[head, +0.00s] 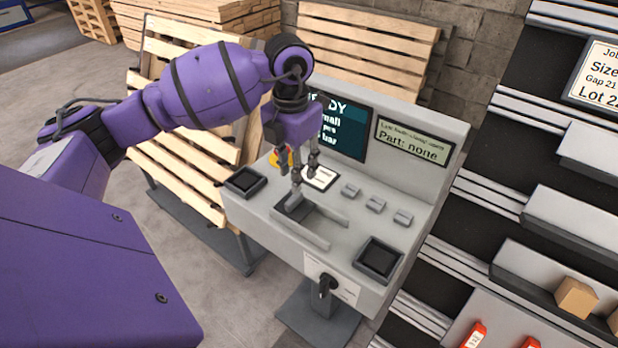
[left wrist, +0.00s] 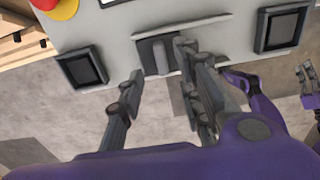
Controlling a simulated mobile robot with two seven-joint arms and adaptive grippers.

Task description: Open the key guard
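A grey console has a sliding piece (head: 293,208) between two raised rails on its sloped top. I take this to be the key guard, but no label on it can be read. It sits at the left end of the rails. In the left wrist view the piece (left wrist: 157,55) shows as a dark plate with a lighter upright part. My left gripper (head: 304,184) is above it, fingers pointing down, open, one on each side of the piece; contact cannot be told. A black key switch (head: 327,285) is on the console's front face. My right gripper (left wrist: 307,82) shows small at the right edge.
The console also bears a dark screen (head: 342,133), a display reading "Part: none" (head: 411,143), small grey switches, two black square pads (head: 379,259) and a yellow-based red button (left wrist: 62,8). Pallets stand behind; shelves (head: 560,215) stand right.

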